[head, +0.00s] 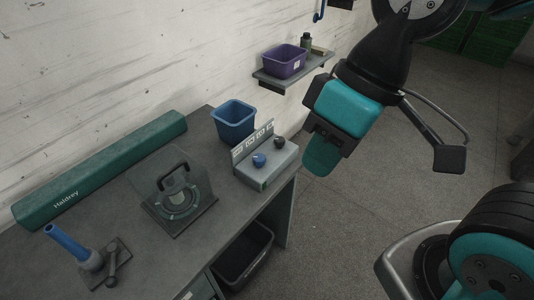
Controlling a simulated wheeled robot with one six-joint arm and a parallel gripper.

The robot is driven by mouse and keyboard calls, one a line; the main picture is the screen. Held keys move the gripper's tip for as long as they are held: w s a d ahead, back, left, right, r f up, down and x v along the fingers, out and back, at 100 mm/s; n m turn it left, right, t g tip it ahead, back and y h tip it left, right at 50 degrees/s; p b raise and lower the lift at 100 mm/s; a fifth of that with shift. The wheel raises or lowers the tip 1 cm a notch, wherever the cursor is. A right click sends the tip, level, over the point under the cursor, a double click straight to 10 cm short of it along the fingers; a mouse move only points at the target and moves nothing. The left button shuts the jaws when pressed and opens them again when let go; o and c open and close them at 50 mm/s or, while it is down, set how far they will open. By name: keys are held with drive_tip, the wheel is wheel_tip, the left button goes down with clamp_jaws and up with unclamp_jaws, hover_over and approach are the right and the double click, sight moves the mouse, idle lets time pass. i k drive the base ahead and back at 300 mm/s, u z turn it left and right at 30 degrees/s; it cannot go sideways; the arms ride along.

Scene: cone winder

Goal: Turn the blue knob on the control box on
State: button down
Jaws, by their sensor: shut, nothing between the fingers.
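The control box (266,170) is grey with an upright labelled back panel and stands at the right end of the workbench. The blue knob (259,160) is on its top at the left, and a black knob (279,143) is to the right of it. The way the blue knob points is too small to tell. My gripper (322,155) hangs in the air to the right of the box, apart from it. Its teal fingers are together, with nothing seen between them.
A blue bin (235,122) stands behind the box. A clear-covered device with a black handle (175,195) is to its left. A stand with a blue rod (68,246) is at the front left. A wall shelf (290,72) bears a purple bin (285,61).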

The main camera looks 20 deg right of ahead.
sight(259, 159)
drive_tip(key=z, duration=0.05)
drive_tip(key=k, duration=1.15)
drive_tip(key=u, duration=0.9)
drive_tip(key=i, duration=1.35)
drive_tip(key=z, duration=0.85)
